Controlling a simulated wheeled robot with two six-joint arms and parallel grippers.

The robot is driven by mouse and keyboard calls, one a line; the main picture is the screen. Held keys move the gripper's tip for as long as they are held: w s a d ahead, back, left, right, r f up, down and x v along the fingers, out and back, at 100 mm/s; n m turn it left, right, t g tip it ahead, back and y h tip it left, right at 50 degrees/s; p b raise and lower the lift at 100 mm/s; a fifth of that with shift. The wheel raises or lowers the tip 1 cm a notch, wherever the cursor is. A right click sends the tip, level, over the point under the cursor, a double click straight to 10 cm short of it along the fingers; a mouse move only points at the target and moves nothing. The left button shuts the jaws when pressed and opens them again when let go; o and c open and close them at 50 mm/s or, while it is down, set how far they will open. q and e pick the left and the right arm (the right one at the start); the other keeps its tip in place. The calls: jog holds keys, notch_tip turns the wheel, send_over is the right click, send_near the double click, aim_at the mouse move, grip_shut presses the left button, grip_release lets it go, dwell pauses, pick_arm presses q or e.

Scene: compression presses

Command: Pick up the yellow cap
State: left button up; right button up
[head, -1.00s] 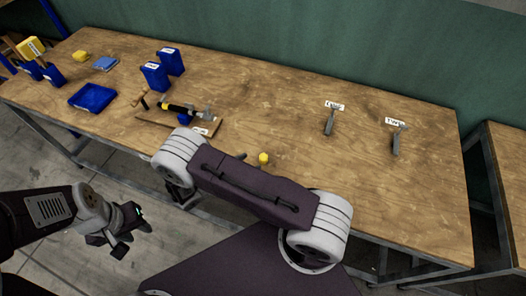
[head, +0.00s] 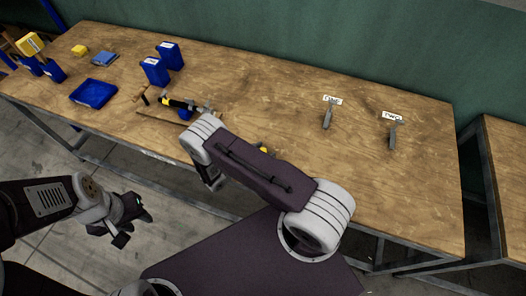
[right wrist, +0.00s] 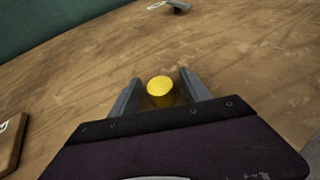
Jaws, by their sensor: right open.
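The yellow cap (head: 263,150) is on the wooden bench near its front edge, partly hidden behind my right arm in the head view. In the right wrist view the yellow cap (right wrist: 160,88) stands between the two fingers of my right gripper (right wrist: 159,84). That gripper is open, with a finger on each side of the cap and a small gap visible.
A press with a black and yellow handle (head: 180,103) lies left of the cap, on a wooden board (head: 160,122). Blue bins (head: 155,72) and a blue tray (head: 93,94) are farther left. Two grey tools (head: 328,118) with labels lie on the right. The bench between is clear.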

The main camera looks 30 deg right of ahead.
jog(key=shift+a, duration=0.1)
jog(key=shift+s+a, duration=0.1)
jog(key=c, duration=0.5)
grip_shut()
jog(key=shift+r, duration=0.1)
jog(key=shift+r, duration=0.25)
jog(key=r, duration=0.2)
jog(key=s+r, duration=0.1)
jog(key=r, duration=0.1)
jog(key=shift+b, duration=0.35)
jog(key=s+r, duration=0.6)
jog(key=s, duration=0.4)
jog(key=shift+s+d+r+b, duration=0.2)
jog(key=shift+s+d+b, duration=0.15)
jog(key=shift+d+b, duration=0.1)
